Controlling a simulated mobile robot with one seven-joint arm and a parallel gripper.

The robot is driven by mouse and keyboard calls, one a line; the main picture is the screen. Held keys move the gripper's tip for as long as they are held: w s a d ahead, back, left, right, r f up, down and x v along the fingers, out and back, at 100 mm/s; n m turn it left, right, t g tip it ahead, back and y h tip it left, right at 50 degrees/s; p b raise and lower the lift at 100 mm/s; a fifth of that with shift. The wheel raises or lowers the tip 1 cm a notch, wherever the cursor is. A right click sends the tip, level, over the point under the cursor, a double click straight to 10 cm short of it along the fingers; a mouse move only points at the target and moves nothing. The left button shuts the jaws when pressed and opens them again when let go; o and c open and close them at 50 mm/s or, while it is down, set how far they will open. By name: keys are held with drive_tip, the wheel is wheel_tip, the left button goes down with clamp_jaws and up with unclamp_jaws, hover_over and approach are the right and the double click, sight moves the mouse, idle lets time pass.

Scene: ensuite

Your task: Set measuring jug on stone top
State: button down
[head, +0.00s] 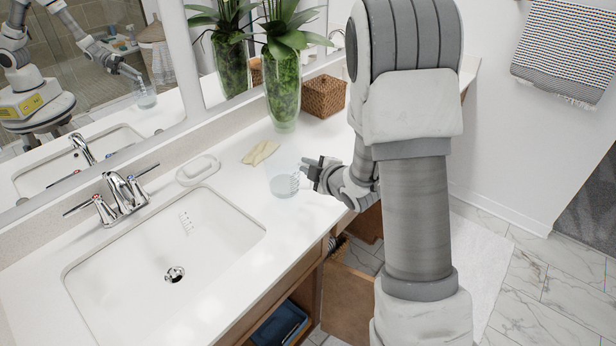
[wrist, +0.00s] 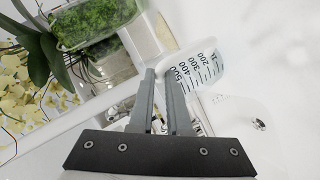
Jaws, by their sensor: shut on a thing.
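The measuring jug (head: 284,184) is small and clear with dark scale marks. In the head view it is upright over the white stone top (head: 222,202), right of the sink; I cannot tell whether its base touches the stone. My gripper (head: 306,168) reaches in from the right and is shut on the jug. In the wrist view the fingertips (wrist: 161,74) meet the jug's near edge, and its scale (wrist: 200,68) shows beyond them. The exact part between the fingers is hard to see.
The sink (head: 165,250) and tap (head: 120,193) lie left. The counter's front edge is close to the jug.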

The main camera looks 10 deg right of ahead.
drive_tip(key=shift+f, duration=1.85)
drive_tip(key=shift+f, duration=0.2)
drive_tip(key=c, duration=0.9)
unclamp_jaws()
drive_tip(key=shift+r, duration=0.1)
